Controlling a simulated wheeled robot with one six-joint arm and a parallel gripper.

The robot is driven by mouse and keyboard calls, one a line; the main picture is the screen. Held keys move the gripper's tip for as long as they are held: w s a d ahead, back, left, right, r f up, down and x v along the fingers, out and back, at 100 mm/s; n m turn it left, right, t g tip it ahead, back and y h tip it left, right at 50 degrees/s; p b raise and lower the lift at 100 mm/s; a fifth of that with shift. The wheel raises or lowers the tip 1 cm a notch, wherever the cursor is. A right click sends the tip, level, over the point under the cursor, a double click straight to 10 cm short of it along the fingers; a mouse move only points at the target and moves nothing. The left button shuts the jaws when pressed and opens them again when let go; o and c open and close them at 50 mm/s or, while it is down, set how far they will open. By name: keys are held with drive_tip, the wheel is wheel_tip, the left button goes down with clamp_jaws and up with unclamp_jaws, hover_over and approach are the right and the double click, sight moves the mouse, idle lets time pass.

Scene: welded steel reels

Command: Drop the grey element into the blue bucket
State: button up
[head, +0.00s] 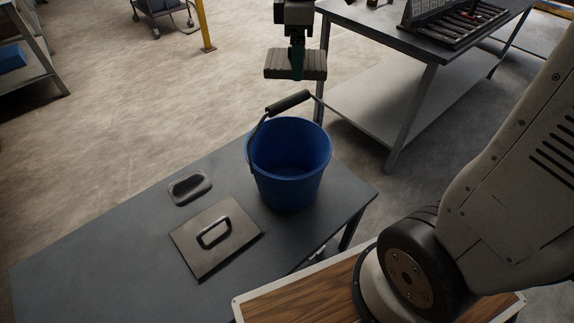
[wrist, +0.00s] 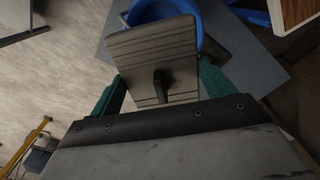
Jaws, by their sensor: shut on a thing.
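The grey element (head: 315,66) is a flat, grooved block; its grooved face fills the upper middle of the wrist view (wrist: 137,65). My gripper (head: 297,70) is shut on it, with green fingers on either side in the wrist view (wrist: 160,88). It holds the element in the air, higher in the head view than the blue bucket (head: 278,187) and apart from it. The bucket stands upright and open on the dark table, and its visible inside looks empty. Its handle with a black grip (head: 288,103) stands up at the far side. The element partly hides the bucket in the wrist view (wrist: 207,30).
The dark table (head: 110,245) also bears a square plate with a handle (head: 190,247) and a small dark oblong thing (head: 190,187), left of the bucket. A workbench (head: 440,45) with a rack (head: 465,25) stands at the back right. The table's left part is clear.

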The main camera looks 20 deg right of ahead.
drive_tip(key=shift+f, duration=1.05)
drive_tip(key=o, duration=0.9)
drive_tip(key=shift+r, duration=3.9)
